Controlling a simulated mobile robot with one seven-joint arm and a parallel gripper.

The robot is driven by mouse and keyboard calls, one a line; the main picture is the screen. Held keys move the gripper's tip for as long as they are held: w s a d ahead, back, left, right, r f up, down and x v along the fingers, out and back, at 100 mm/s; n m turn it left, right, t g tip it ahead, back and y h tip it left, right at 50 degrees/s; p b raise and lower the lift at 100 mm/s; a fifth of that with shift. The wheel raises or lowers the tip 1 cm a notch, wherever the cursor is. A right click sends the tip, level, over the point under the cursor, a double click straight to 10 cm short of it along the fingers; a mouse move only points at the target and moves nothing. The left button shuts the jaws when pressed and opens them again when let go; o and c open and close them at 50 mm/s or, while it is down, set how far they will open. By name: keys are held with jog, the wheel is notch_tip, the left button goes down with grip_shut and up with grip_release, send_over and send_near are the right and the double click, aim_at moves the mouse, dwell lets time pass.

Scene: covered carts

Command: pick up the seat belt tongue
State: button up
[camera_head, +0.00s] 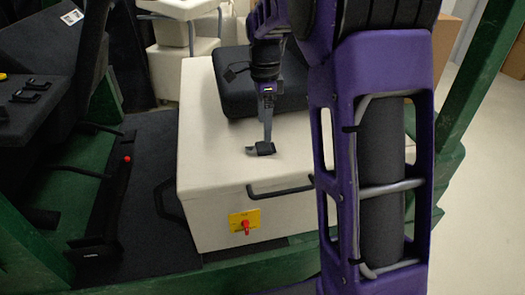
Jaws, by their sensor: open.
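The seat belt tongue (262,149) appears to be the small black piece with a greyish tab on its left side, lying on the top of the cream box (215,130). My gripper (267,137) points straight down from above, its grey fingers right over the black piece. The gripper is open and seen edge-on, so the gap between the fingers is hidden. I cannot tell whether the fingers touch the piece or stand around it.
A black cushion (232,92) lies on the box behind my gripper. The box front has a black handle (280,190) and a red switch on a yellow plate (245,222). A dark seat (40,105) with black clips is at left. Green frame bars (485,75) stand at right.

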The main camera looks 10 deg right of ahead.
aim_at(263, 146)
jog(key=f+b, duration=0.1)
jog(key=f, duration=0.5)
jog(key=shift+a+f, duration=0.2)
jog(key=c, duration=1.5)
jog(key=shift+r, duration=0.1)
